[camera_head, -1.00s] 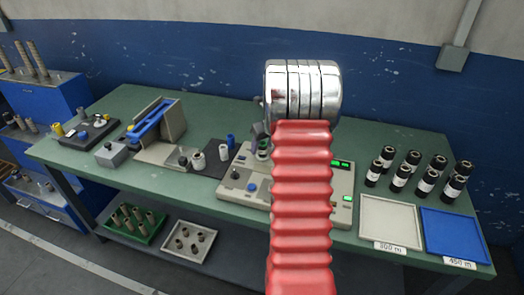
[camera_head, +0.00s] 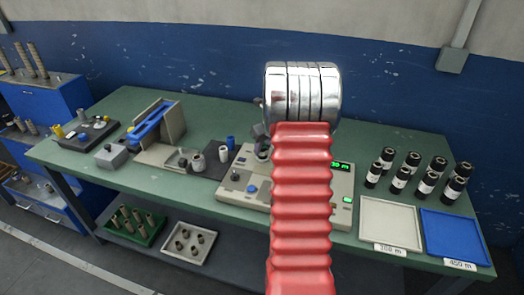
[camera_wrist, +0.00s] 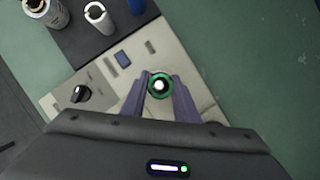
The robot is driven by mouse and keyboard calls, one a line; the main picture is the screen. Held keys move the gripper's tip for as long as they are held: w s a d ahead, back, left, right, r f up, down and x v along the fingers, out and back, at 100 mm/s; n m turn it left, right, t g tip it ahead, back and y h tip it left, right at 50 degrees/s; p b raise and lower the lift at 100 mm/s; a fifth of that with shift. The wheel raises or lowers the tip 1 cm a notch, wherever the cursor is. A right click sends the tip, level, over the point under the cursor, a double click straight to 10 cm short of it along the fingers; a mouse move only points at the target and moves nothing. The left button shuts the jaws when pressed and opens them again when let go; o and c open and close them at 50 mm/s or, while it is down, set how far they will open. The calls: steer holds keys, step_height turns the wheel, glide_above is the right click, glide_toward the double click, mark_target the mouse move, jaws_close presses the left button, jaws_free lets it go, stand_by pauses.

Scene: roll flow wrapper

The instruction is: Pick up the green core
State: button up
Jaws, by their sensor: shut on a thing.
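The green core (camera_wrist: 160,76) shows end-on in the wrist view as a green ring around a bright white centre. My gripper (camera_wrist: 158,88) is shut on it, with one finger on each side. Below the core in that view is the pale machine (camera_wrist: 75,80) with a black knob and a blue button. In the head view my red-sleeved arm covers part of the machine (camera_head: 243,205), and my gripper (camera_head: 262,150) shows only in part at the arm's left edge. The core cannot be made out clearly there.
A dark mat (camera_head: 213,168) with white and blue rolls lies left of the machine. Several black rolls (camera_head: 402,178) stand at right, behind a beige tray (camera_head: 390,222) and a blue tray (camera_head: 455,235). Green bench top is clear behind the machine.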

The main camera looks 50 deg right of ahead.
step_height(320, 180, up, 10)
stand_by(0.6)
steer(key=shift+a, duration=0.1)
stand_by(0.3)
steer(key=w+a+f+n+g+y, duration=0.2)
steer(key=w+a+f+n+y, duration=0.15)
steer(key=a+n, duration=0.65)
steer(key=w+a+f+n+g+y, duration=0.15)
steer(key=w+a+n, duration=0.25)
steer(key=a+n, duration=0.6)
steer(key=s+a+f+n+g+h, duration=0.1)
steer(key=a+n+g+h, duration=0.1)
steer(key=a+n, duration=0.7)
steer(key=s+a+f+n+g+h, duration=0.2)
steer(key=a+n, duration=0.7)
steer(key=a, duration=0.6)
steer(key=shift+s+a+f+n+g, duration=0.15)
steer(key=shift+a+n+g, duration=0.25)
steer(key=shift+g, duration=0.25)
